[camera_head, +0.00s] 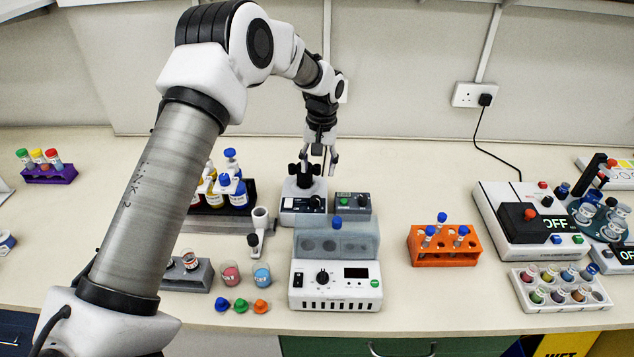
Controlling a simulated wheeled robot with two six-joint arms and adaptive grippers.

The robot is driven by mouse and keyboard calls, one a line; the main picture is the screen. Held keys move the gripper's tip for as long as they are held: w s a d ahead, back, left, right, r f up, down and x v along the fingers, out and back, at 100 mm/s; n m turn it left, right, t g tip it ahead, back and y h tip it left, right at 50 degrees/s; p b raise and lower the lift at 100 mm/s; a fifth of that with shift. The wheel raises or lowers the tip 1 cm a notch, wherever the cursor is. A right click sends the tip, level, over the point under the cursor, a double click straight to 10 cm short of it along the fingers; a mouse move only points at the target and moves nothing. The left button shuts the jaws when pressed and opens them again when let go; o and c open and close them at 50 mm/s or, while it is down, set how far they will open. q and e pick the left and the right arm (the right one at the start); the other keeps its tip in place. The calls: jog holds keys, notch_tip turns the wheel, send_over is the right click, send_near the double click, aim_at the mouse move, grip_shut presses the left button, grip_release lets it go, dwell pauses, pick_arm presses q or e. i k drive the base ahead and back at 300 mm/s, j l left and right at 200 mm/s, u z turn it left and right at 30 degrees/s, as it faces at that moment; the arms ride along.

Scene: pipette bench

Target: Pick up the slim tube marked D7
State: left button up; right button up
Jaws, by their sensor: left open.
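Slim tubes with blue caps (429,233) stand in an orange rack (445,259) right of centre. Another blue cap (337,222) shows on top of the block of a white device with a small display (335,288). Markings on the tubes are too small to read, so I cannot tell which is D7. My left gripper (320,162) is open and empty, pointing down near the black top of a small mixer (303,205). It is behind and left of the orange rack, apart from it. My right gripper is not in view.
Blue-capped bottles (237,192) stand in a dark tray behind my left arm. Loose coloured caps (240,305) lie near the front edge. A white device reading OFF (520,220) and a vial rack (560,289) stand at the right.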

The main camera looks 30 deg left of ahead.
aim_at(430, 230)
jog(key=k, duration=1)
